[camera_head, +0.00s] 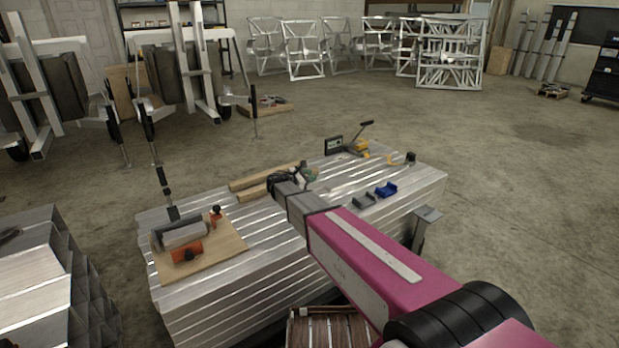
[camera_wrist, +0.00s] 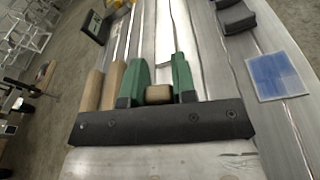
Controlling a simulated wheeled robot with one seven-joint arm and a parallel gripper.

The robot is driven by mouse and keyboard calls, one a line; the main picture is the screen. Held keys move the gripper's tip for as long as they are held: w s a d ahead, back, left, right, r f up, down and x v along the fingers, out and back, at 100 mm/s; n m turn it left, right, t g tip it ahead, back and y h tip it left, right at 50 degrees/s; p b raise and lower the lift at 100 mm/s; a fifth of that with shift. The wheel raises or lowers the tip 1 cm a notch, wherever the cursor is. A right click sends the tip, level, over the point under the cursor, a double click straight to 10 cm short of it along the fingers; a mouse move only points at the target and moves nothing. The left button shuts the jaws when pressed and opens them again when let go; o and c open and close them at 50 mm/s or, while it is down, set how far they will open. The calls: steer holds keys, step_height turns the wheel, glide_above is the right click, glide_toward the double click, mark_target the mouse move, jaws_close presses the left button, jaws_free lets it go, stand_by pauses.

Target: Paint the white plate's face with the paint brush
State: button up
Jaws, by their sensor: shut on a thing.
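My gripper (camera_wrist: 160,72) has green fingers, shut on a small brown wooden block-like end (camera_wrist: 158,94), which looks like the brush's handle. The bristles cannot be made out. A flat square with a blue face and thin pale edges (camera_wrist: 280,76) lies on the metal slats to the right of my gripper in the wrist view, apart from it. It may be the plate, but I cannot tell for sure. In the head view my gripper (camera_head: 283,180) is small and dark over the stack of aluminium, and my arm hides the area below it.
Two timbers (camera_head: 265,178) lie beside my gripper. A board with tools (camera_head: 225,255) lies at left. A dark-screened device (camera_head: 334,145) stands at the far end.

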step_height(320, 180, up, 7)
stand_by(0.9)
stand_by(0.4)
steer(key=s+d+r, duration=0.2)
steer(key=s+d, duration=0.6)
steer(key=s, duration=0.3)
steer(key=s+d+r, duration=0.2)
steer(key=s+d, duration=0.7)
steer(key=s, duration=0.2)
steer(key=shift+s+d+r, duration=0.25)
steer(key=shift+s+d, duration=0.05)
steer(key=shift+w, duration=0.15)
